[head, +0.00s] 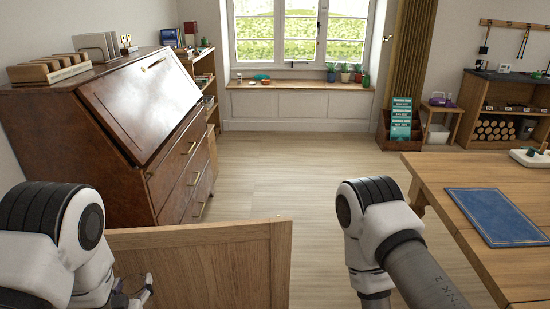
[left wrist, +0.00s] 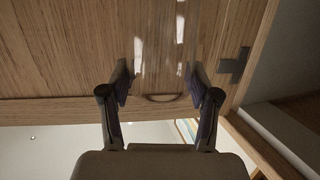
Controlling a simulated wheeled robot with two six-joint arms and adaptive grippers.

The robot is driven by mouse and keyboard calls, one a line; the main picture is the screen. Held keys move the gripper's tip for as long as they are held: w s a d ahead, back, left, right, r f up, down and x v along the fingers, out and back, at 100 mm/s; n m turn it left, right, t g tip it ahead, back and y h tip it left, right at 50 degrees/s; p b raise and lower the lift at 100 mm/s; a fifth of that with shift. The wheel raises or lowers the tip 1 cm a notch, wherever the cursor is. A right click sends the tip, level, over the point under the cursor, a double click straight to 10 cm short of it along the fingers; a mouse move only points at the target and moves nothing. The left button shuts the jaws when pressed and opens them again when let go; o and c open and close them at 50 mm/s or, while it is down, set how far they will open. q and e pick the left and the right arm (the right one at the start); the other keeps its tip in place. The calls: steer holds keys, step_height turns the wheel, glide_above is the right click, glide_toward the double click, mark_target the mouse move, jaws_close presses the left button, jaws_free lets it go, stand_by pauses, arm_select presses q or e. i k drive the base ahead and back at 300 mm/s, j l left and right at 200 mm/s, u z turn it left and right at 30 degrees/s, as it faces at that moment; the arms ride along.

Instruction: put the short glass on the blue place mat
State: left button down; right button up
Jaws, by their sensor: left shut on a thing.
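The blue place mat (head: 497,215) lies flat on the wooden table at the right of the head view, with nothing on it. My left gripper (head: 142,290) is low at the left in the head view, partly hidden by my arm and in front of a wooden panel. In the left wrist view its two fingers (left wrist: 158,85) are shut on a clear glass (left wrist: 161,65). The glass shows mostly as bright streaks and a curved rim, against brown wood. Its height is hard to tell. My right arm shows in the head view, but its gripper is out of frame.
The wooden panel (head: 205,262) stands close in front of my left arm. The wooden table (head: 440,185) is at the right, with a white object (head: 530,157) near its far edge. A dark bureau (head: 130,130) stands at the left. The floor between is clear.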

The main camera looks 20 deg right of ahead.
mark_target(493, 220)
steer(key=j+z, duration=0.1)
steer(key=z, duration=0.3)
steer(key=k+j+z, duration=0.1)
steer(key=z, duration=0.7)
steer(key=i+j+z, duration=0.2)
steer(key=z, duration=0.15)
steer(key=i+j+z, duration=0.15)
steer(key=j+z, duration=1)
steer(key=j, duration=0.2)
steer(key=i, duration=0.05)
